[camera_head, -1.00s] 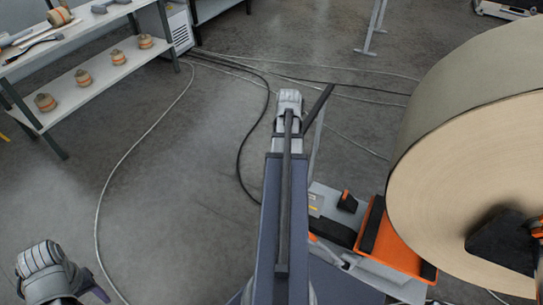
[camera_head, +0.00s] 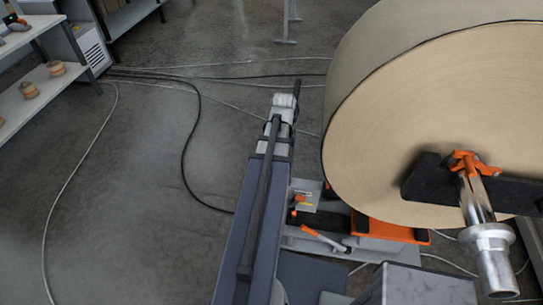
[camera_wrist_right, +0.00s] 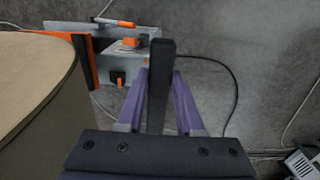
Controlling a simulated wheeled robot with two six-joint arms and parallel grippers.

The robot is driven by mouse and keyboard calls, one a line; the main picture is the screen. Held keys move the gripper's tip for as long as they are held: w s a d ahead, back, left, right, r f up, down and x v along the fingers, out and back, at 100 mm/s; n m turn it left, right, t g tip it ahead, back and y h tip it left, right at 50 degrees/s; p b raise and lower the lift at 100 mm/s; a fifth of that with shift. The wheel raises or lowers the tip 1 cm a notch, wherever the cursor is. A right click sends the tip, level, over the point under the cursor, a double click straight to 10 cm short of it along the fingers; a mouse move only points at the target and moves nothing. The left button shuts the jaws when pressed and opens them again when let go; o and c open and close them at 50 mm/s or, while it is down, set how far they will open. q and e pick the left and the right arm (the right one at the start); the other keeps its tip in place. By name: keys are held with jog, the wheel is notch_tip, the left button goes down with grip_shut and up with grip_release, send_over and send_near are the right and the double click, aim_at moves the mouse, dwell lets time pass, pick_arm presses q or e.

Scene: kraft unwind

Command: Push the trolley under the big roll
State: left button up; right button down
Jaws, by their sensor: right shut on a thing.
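The big roll (camera_head: 430,110) is a wide tan kraft-paper roll at the upper right of the head view; its edge also shows in the wrist view (camera_wrist_right: 35,85). The trolley (camera_head: 315,240) is low and grey with an orange cradle (camera_head: 400,231). In the head view the cradle lies below the roll's lower edge, which hides part of it. The gap between them cannot be judged. In the wrist view the trolley (camera_wrist_right: 135,65) lies beyond my right gripper (camera_wrist_right: 158,88), whose purple fingers are shut on its dark handle bar (camera_wrist_right: 159,65). My left gripper is out of view.
A steel shaft (camera_head: 490,245) with an orange clamp (camera_head: 468,162) sticks out of the roll's core, by a black support arm (camera_head: 422,182). Cables (camera_head: 188,140) cross the floor at the left. A shelf (camera_head: 40,92) stands at the upper left.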

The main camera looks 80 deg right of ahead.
jog(key=shift+s+d, duration=0.1)
jog(key=shift+s, duration=0.2)
jog(key=c, duration=0.5)
grip_release()
jog(key=shift+c, duration=0.2)
jog(key=shift+r, duration=0.1)
notch_tip(320, 180, up, 8)
jog(key=p, duration=0.7)
jog(key=shift+p, duration=0.4)
jog(key=shift+f, duration=0.2)
